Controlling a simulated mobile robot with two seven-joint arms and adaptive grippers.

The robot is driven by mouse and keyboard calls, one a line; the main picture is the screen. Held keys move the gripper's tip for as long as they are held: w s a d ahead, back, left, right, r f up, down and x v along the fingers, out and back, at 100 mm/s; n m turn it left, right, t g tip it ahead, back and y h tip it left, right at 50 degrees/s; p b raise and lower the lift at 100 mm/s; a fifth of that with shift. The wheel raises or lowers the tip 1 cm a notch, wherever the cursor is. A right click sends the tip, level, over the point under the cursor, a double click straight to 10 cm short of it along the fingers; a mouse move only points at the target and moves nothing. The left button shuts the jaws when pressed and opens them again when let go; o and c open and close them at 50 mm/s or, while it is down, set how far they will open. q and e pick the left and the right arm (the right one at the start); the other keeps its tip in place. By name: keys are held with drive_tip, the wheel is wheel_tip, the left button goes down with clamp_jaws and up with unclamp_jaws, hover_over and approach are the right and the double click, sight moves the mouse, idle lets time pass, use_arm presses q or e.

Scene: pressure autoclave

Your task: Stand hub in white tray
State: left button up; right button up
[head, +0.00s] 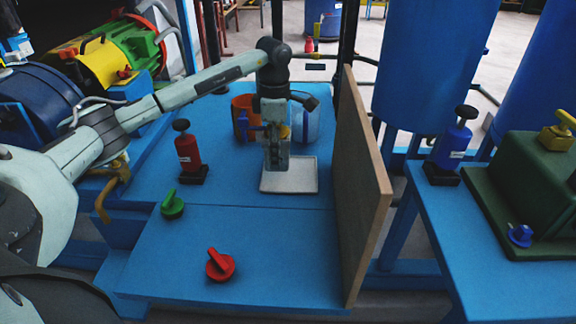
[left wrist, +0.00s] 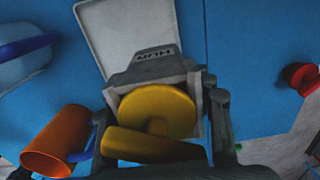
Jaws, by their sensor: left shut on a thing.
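The hub is a grey block marked "HUB" with a yellow knob on top. In the left wrist view the hub (left wrist: 155,69) sits between the fingers of my left gripper (left wrist: 160,115). In the head view my left gripper (head: 276,128) points down, shut on the hub (head: 277,160), which looks upright. The white tray (head: 304,183) lies flat on the blue bench below it; it also shows in the left wrist view (left wrist: 125,30). The hub's lower end overlaps the tray's back left part. I cannot tell whether it touches the tray floor. My right gripper is not in view.
An orange cup (head: 240,108) and a pale blue container (head: 308,122) stand behind the gripper. A red block with a black knob (head: 188,152) stands left. Green (head: 172,206) and red (head: 220,265) knobs sit in front. A wooden panel (head: 358,190) bounds the right side.

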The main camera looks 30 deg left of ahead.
sight(288, 129)
use_arm(q)
drive_tip(key=shift+w+d+f, duration=0.8)
drive_tip(key=shift+w+d, duration=0.15)
drive_tip(key=shift+w, duration=0.1)
drive_tip(key=shift+f, duration=2)
drive_tip(key=shift+f, duration=0.15)
drive_tip(key=o, duration=1.5)
drive_tip(key=shift+o, duration=0.2)
wheel_tip(288, 129, up, 12)
drive_tip(key=shift+r, duration=0.15)
